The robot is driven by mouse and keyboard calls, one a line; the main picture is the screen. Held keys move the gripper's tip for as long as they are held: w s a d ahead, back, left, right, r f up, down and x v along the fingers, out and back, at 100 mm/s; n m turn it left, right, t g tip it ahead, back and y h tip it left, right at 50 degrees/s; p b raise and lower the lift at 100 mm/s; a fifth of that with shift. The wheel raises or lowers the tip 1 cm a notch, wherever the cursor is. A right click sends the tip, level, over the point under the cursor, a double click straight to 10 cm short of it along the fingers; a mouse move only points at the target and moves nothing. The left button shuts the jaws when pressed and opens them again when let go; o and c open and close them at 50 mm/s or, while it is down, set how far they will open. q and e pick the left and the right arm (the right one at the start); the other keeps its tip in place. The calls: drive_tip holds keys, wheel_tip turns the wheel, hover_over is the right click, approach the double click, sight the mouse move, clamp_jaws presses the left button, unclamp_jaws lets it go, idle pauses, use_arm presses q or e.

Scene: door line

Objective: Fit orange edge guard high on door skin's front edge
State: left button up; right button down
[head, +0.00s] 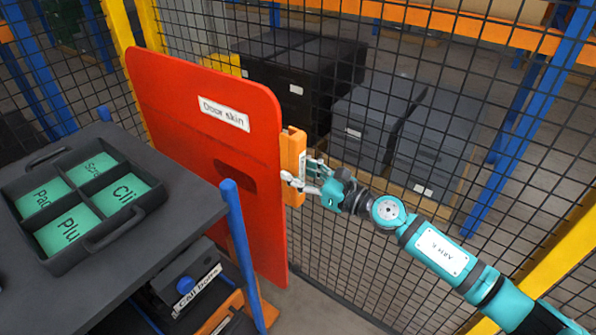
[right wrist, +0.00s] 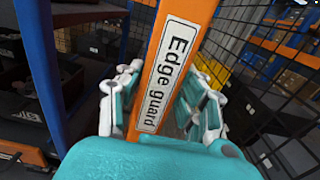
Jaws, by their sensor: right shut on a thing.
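The red door skin (head: 190,120), with a white "Door skin" label, stands upright in the head view. The orange edge guard (head: 293,150) is upright at the door's right-hand edge, around the upper-middle of its height. It looks touching or very close; I cannot tell whether the edge sits inside it. My right gripper (head: 306,183) is shut on the guard from the right. In the right wrist view the guard (right wrist: 172,70), labelled "Edge guard", runs between the fingers (right wrist: 160,100). My left gripper is out of view.
A dark table (head: 150,225) at the left carries a black tray (head: 110,225) with labelled green compartments. A blue post (head: 240,250) stands at its corner before the door. Black mesh fencing (head: 400,180) rises behind the door and my right arm, with dark boxes (head: 430,130) beyond.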

drive_tip(key=shift+x, duration=1.7)
idle(1.6)
drive_tip(key=shift+d, duration=0.1)
drive_tip(key=c, duration=0.8)
unclamp_jaws()
drive_tip(key=shift+c, duration=0.2)
drive_tip(key=v, duration=1.2)
